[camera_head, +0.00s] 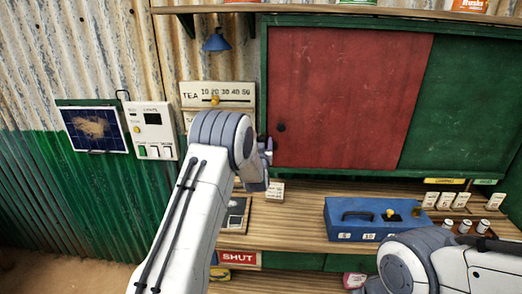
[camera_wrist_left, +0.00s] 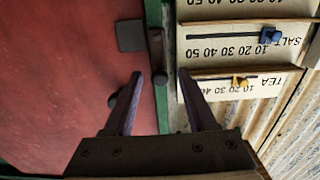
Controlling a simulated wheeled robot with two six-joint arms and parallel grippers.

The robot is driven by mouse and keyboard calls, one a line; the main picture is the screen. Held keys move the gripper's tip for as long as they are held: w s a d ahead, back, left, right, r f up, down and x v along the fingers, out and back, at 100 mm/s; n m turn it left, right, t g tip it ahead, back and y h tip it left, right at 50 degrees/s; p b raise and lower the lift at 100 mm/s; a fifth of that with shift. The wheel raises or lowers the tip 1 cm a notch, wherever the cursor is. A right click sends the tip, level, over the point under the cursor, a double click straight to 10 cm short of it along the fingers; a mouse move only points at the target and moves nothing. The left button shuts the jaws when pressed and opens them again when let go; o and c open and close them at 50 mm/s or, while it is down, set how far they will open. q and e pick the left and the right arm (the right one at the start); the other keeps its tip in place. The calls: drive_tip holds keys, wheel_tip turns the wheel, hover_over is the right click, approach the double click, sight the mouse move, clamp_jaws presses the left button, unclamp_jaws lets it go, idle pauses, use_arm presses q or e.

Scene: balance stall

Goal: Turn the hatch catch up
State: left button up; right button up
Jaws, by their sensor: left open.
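The hatch has a red sliding panel (camera_head: 345,90) in front of a green one (camera_head: 465,110), in a green frame. In the left wrist view, which looks upside down, the red panel (camera_wrist_left: 60,70) fills the left side. A dark bar-shaped catch (camera_wrist_left: 157,50) lies along the frame edge, beside a dark plate (camera_wrist_left: 130,37) on the panel. My left gripper (camera_wrist_left: 160,76) is open, its fingertips on either side of the catch's line; I cannot tell whether they touch it. In the head view my left gripper (camera_head: 267,152) is at the hatch's left edge and hides the catch.
A dark round knob (camera_head: 281,127) sits on the red panel. TEA and SALT slider boards (camera_wrist_left: 245,80) are close beside the gripper. Below, a blue box (camera_head: 365,218) and several small cards stand on the wooden counter (camera_head: 295,222). My right arm is at the lower right.

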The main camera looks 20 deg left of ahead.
use_arm(q)
drive_tip(key=b+v, duration=0.3)
drive_tip(key=v, duration=0.6)
drive_tip(key=shift+s, duration=0.3)
drive_tip(key=s+d+f+m+g+h, duration=0.2)
drive_tip(key=s+d+m+g+h, duration=0.15)
drive_tip(key=s+d, duration=0.7)
drive_tip(key=s+d+f+m+g+h, duration=0.25)
drive_tip(key=s+d+g+h, duration=0.35)
drive_tip(key=d, duration=0.7)
drive_tip(key=s+a+f+m+g+y, duration=0.1)
drive_tip(key=s+g, duration=0.3)
drive_tip(key=s, duration=1)
drive_tip(key=s+a+m+g+y, duration=0.1)
drive_tip(key=s+m+g+y, duration=0.1)
drive_tip(key=s, duration=1.2)
drive_tip(key=shift+f+m+g, duration=0.4)
drive_tip(key=shift+m+g, duration=0.5)
drive_tip(key=shift+g, duration=0.05)
